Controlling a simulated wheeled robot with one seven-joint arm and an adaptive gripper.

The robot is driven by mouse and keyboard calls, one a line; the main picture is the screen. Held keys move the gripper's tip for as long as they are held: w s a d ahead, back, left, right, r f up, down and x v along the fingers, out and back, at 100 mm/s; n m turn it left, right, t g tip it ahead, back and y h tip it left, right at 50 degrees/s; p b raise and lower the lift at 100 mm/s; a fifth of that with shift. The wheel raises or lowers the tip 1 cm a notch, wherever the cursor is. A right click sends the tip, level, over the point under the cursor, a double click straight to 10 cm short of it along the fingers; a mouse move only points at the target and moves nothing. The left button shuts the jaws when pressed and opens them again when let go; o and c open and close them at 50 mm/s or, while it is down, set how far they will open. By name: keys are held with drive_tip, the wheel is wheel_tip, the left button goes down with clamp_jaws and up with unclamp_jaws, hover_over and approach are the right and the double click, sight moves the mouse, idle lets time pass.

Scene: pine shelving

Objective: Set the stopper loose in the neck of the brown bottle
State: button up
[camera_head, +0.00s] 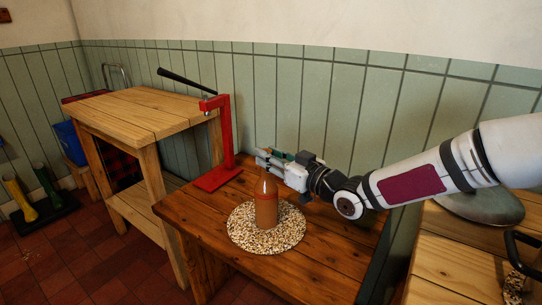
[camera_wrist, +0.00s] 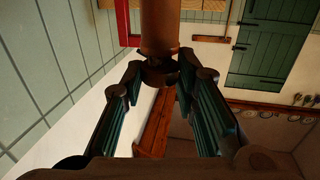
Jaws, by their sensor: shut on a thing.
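The brown bottle (camera_head: 266,205) stands upright on a round speckled mat (camera_head: 240,228) on the wooden table. My gripper (camera_head: 265,158) reaches in from the right, level, at the top of the bottle. In the wrist view the bottle (camera_wrist: 160,24) comes in from the top edge, and the fingertips of my gripper (camera_wrist: 160,72) close around a small dark piece at its end, which looks like the stopper (camera_wrist: 160,74). The fingers hide most of it. I cannot tell whether it sits in the neck or just over it.
A red lever press (camera_head: 226,140) with a black handle stands behind and left of the bottle. A higher pine bench (camera_head: 140,112) is at the left. The table's front (camera_head: 300,270) is bare. A grey round object (camera_head: 485,205) lies at the right.

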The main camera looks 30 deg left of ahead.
drive_tip(key=shift+f+b, duration=0.45)
drive_tip(key=shift+f, duration=0.2)
drive_tip(key=o, duration=0.8)
drive_tip(key=v, duration=1.2)
drive_tip(key=shift+r, duration=0.1)
